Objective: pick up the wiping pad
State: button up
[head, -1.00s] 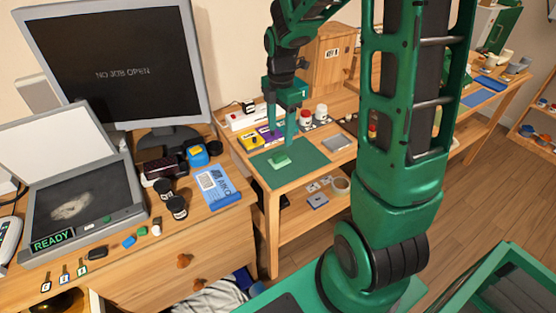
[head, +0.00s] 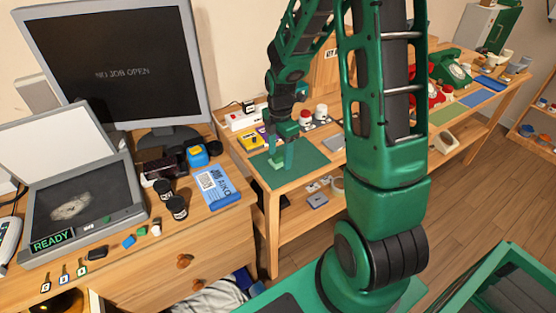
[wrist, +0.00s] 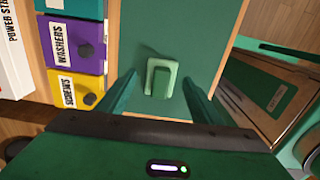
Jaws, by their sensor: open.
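The wiping pad, a small light-green block with a raised grip (wrist: 161,79), lies on a dark green mat (wrist: 205,25) in the wrist view. In the head view the pad (head: 277,166) shows near the left part of the mat (head: 312,163), partly hidden by a finger. My gripper (head: 282,158) is low over the mat at the pad. In the wrist view my gripper (wrist: 160,88) is open, with one finger on each side of the pad and a gap to each. I cannot tell how far the fingertips are above the mat.
A purple WASHERS box (wrist: 75,45) and a yellow SCREWS box (wrist: 76,91) stand left of the mat in the wrist view. A grey block (head: 334,143) lies beyond the mat. A wooden cabinet (head: 325,75) stands behind. The mat around the pad is clear.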

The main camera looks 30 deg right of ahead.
aim_at(277, 155)
jog(key=c, duration=1.1)
jog(key=shift+c, duration=0.2)
jog(key=shift+r, duration=0.5)
jog(key=r, duration=0.2)
jog(key=a+r, duration=0.1)
jog(key=shift+r, duration=0.4)
jog(key=a+r, duration=0.6)
jog(key=a, duration=0.4)
jog(key=shift+s+a+r, duration=0.15)
jog(key=shift+s+a, duration=0.2)
jog(key=shift+a, duration=0.05)
jog(key=shift+o, duration=0.5)
